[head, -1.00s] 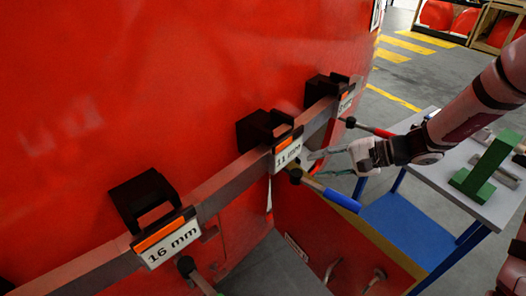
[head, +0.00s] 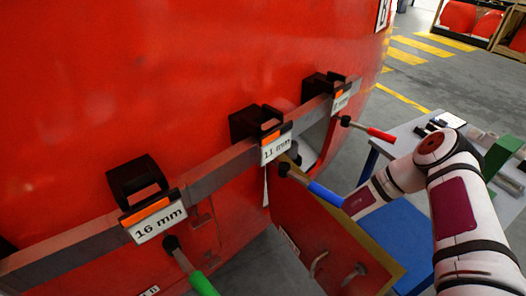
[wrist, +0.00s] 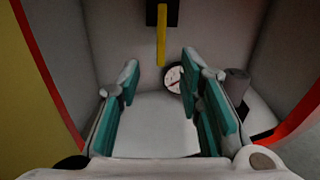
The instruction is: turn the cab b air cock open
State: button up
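In the wrist view a yellow lever (wrist: 161,40) hangs straight down from a black block (wrist: 162,12) on the back wall of a grey recess. I take it to be the air cock's handle; no label shows on it. My gripper (wrist: 160,75) is open and empty, its two teal-padded fingers spread, with the lever ahead between and above the fingertips. No contact shows. In the head view my arm reaches toward the opening in the red nosecone (head: 150,60); the gripper and lever are hidden there.
A round dial gauge (wrist: 174,79) and a grey cylinder (wrist: 237,84) sit by the right finger. Red, blue (head: 325,194) and green handles stick out below the labelled bar (head: 215,165). A red flap (head: 325,235) hangs below the opening. A table with a green block (head: 503,152) stands at right.

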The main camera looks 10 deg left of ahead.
jog(key=b+x, duration=0.1)
jog(key=x, duration=1.3)
jog(key=shift+f+m+b, duration=0.3)
jog(key=shift+f, duration=0.1)
grip_shut()
